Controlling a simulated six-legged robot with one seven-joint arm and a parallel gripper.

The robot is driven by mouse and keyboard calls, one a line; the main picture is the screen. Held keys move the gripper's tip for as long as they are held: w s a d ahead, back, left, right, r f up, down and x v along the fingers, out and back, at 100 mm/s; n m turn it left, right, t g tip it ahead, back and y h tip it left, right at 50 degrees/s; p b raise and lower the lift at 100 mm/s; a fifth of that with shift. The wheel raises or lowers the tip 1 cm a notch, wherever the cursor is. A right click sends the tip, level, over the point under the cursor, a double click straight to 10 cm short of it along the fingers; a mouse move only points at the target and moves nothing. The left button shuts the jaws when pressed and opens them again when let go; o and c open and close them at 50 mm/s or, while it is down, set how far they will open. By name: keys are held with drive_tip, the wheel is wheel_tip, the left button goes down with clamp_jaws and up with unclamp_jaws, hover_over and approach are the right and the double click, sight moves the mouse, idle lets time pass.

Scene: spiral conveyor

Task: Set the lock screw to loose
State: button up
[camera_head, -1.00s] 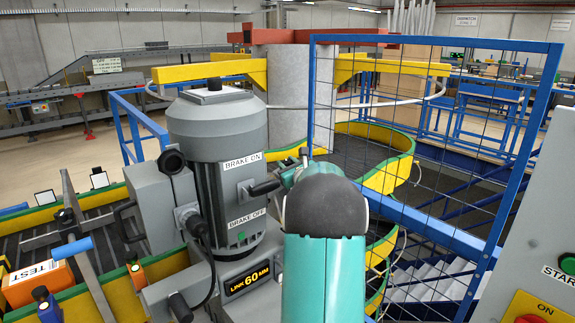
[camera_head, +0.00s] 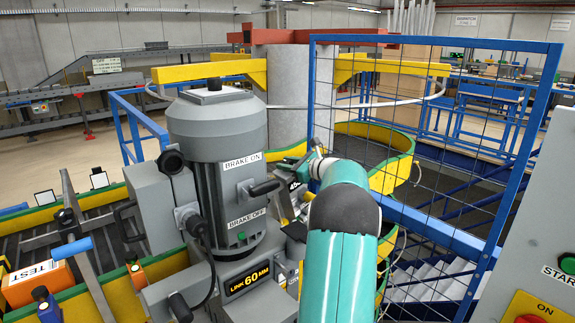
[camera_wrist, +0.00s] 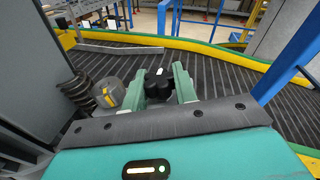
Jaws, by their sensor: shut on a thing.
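In the wrist view my gripper (camera_wrist: 161,85) has its two green fingers on either side of a black lobed knob (camera_wrist: 158,78), which looks like the lock screw. The fingers are shut on it. A grey cylinder with a yellow mark (camera_wrist: 110,92) lies just left of the fingers, with dark ribbed rings beside it. No loose or tight label is readable there. In the head view my teal arm reaches to the right side of the grey motor unit (camera_head: 216,130) and hides much of the gripper and the knob.
The motor carries a brake lever (camera_head: 264,188) between BRAKE ON and BRAKE OFF labels. A display (camera_head: 247,280) reads LINK 60 MM. A blue mesh guard (camera_head: 440,150) stands close right of my arm. An orange TEST box (camera_head: 36,284) sits at the left. A start panel (camera_head: 545,260) is at the right edge.

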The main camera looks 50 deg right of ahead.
drive_tip(key=shift+y, duration=0.3)
drive_tip(key=o, duration=1)
